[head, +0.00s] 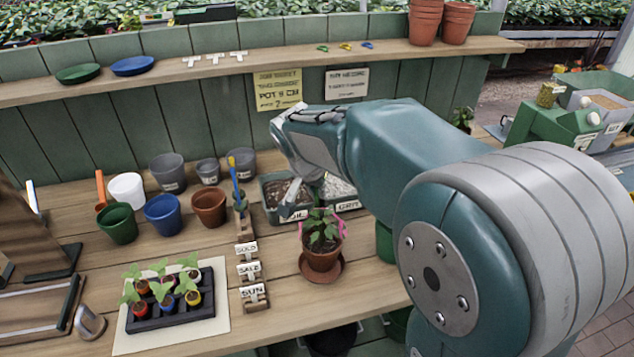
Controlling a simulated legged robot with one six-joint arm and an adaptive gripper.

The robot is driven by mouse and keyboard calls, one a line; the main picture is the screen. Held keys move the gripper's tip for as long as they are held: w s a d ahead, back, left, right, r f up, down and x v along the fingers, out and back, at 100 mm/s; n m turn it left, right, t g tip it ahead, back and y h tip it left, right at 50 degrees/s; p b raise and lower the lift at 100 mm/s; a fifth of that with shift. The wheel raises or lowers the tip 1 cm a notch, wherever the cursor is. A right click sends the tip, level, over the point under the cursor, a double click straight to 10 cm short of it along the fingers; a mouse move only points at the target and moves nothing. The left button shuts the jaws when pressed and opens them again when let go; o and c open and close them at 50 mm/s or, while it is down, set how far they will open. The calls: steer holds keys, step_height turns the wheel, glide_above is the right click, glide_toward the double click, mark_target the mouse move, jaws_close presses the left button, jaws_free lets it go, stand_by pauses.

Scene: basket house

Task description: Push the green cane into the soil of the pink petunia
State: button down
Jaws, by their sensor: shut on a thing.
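The petunia (323,230) has green leaves and small pink parts at its sides. It stands upright in a terracotta pot (322,261) on a terracotta saucer (334,274) on the bench. My gripper (302,199) is above and just behind the plant, pointing down, with my arm reaching in from the right. It is shut on the green cane (319,192), of which only a short dark green stretch shows near the fingers. The cane's lower end is lost against the leaves, so I cannot tell whether it touches the soil. The soil is hidden by the foliage.
A tray of soil (270,203) sits behind the plant. A seedling tray (172,310) and several empty pots (163,215) are further left. Bench is clear in front of the saucer.

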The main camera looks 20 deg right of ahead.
steer(key=shift+f, duration=0.45)
stand_by(0.3)
steer(key=c, duration=0.7)
jaws_free()
steer(key=shift+r, duration=0.1)
steer(key=v, duration=0.7)
steer(key=shift+s+a+r, duration=0.1)
steer(key=shift+a+r, duration=0.05)
steer(key=shift+r, duration=0.15)
